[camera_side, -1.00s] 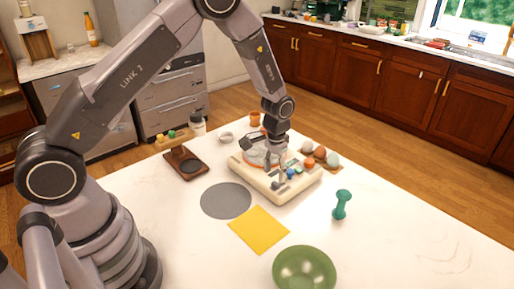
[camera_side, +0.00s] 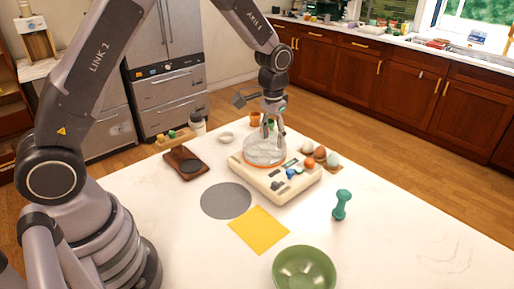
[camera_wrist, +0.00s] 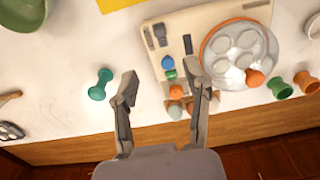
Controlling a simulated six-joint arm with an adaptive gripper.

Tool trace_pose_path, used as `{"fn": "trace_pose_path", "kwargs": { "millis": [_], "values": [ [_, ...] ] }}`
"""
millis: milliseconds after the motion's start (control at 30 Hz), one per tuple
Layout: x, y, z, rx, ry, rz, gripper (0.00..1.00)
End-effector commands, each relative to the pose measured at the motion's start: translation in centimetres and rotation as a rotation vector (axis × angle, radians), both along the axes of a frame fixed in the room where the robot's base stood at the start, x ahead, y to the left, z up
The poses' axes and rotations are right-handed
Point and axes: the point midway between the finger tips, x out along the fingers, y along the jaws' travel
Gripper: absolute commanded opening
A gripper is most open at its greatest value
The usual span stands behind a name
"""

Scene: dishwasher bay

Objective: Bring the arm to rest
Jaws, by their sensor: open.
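My gripper (camera_side: 274,132) is open and empty, pointing down above the cream appliance (camera_side: 290,187) in the side view. In the wrist view my gripper (camera_wrist: 160,78) shows two spread fingers with nothing held between them. The appliance (camera_wrist: 212,18) has a round clear-topped, orange-rimmed part (camera_side: 264,153) and several coloured controls. Where the fingertips end relative to the clear top is hard to judge in the side view; they look a little above it.
Several eggs (camera_side: 320,154) sit right of the appliance. A green dumbbell-shaped object (camera_side: 342,205), green bowl (camera_side: 304,270), yellow sheet (camera_side: 258,229) and grey disc (camera_side: 226,201) lie on the white table. A wooden stand (camera_side: 186,163) and white bottle (camera_side: 198,124) are at left. The table's front right is clear.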

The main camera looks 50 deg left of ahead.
Motion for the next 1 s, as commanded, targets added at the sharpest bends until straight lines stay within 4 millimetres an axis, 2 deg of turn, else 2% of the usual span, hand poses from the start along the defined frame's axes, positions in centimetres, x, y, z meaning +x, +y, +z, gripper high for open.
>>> {"fn": "trace_pose_path", "kwargs": {
  "millis": [33, 133, 200, 300, 433, 533, 700, 833, 1000],
  "values": [
    [-0.7, 0.3, 2.5, -0.003, -0.030, 0.001, 0.48],
    [-3.1, 1.0, 7.5, -0.006, -0.089, 0.002, 0.48],
    [-5.4, 1.5, 10.8, -0.008, -0.131, 0.003, 0.48],
    [-9.1, 2.2, 14.8, -0.010, -0.191, 0.002, 0.48],
    [-14.5, 3.0, 18.5, -0.009, -0.269, 0.002, 0.48],
    [-18.8, 3.5, 20.2, -0.007, -0.329, 0.002, 0.48],
    [-24.7, 4.0, 21.0, -0.002, -0.411, 0.003, 0.48],
    [-27.2, 4.1, 20.8, 0.001, -0.447, 0.001, 0.48],
    [-28.2, 4.2, 20.6, 0.003, -0.462, 0.001, 0.48]
  ]
}}
